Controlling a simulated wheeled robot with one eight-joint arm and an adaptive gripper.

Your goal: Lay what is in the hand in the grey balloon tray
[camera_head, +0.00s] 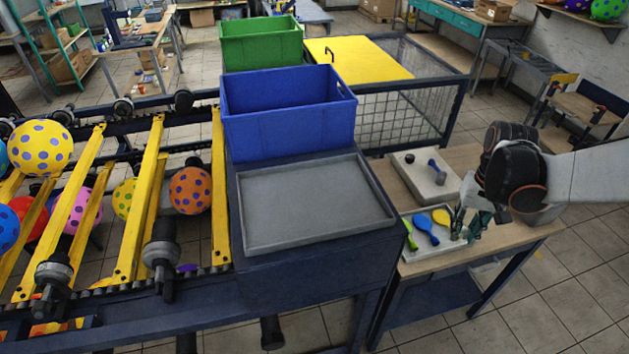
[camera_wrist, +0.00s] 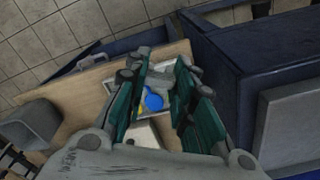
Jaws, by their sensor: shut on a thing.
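The grey balloon tray (camera_head: 315,203) lies flat and empty on the dark blue stand, in the middle of the head view. My gripper (camera_head: 468,217) is to its right, low over the wooden table at the edge of a white tray (camera_head: 429,262). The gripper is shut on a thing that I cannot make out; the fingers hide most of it. A blue balloon (camera_head: 426,229) and a yellow balloon (camera_head: 441,217) lie in the white tray, with a green one (camera_head: 410,236) at its left edge. The blue balloon also shows between the fingers in the wrist view (camera_wrist: 153,101).
A blue crate (camera_head: 290,128) and a green crate (camera_head: 261,43) stand behind the grey tray. A pale board (camera_head: 425,181) with a hammer-like tool lies at the table's back. The rack with dotted balloons (camera_head: 190,190) is left.

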